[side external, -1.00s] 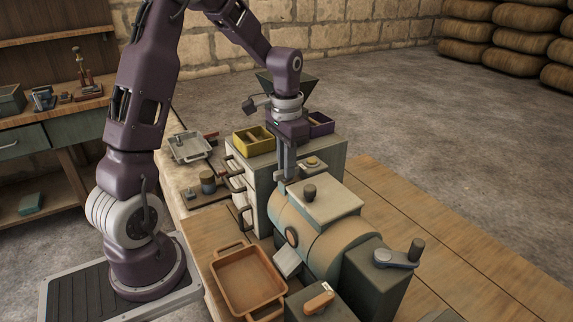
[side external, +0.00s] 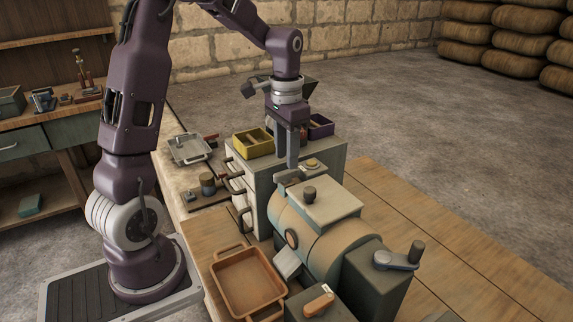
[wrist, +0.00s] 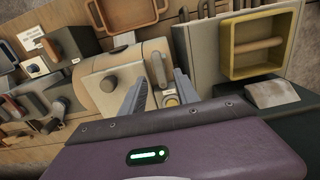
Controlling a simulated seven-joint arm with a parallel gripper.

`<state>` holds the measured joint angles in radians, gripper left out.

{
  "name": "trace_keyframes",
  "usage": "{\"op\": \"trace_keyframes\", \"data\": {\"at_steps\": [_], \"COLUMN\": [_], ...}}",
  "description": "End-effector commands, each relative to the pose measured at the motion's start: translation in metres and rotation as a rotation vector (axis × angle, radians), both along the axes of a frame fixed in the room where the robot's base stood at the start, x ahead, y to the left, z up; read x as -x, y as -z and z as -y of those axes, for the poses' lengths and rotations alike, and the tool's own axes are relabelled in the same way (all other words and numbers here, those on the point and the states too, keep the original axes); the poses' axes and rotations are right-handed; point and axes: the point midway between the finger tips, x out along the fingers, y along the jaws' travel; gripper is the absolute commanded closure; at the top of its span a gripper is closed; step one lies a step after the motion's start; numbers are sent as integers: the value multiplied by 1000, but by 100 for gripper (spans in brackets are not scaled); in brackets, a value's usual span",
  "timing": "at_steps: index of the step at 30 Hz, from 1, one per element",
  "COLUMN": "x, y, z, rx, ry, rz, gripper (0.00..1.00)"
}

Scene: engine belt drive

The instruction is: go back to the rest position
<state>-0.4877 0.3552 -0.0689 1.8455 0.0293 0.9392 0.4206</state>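My gripper (side external: 287,168) is above the near edge of the grey cabinet (side external: 325,160), behind the cream and tan machine (side external: 330,205). Its fingers point down. In the wrist view the two fingers (wrist: 162,82) stand apart with nothing held between them. A small round yellowish piece on the cabinet top shows beyond the gap between the fingers (wrist: 170,101). The machine's dark knob (wrist: 109,84) is left of the fingers in that view.
A yellow bin (side external: 254,148) and a purple bin (side external: 320,130) stand on the cabinet. An orange tray (side external: 222,284) lies on the table, left of the machine. A crank (side external: 398,258) rises at the machine's right end. Open space lies above the cabinet.

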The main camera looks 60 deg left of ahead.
Motion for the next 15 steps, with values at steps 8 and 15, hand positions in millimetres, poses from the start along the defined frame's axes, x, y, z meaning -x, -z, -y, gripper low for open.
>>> {"op": "trace_keyframes", "data": {"at_steps": [8, 15], "x": [0, 1], "y": [-31, -33], "z": [0, 2], "rx": [0, -2], "ry": [1, 2], "rz": [0, 2], "gripper": [63, 63]}}
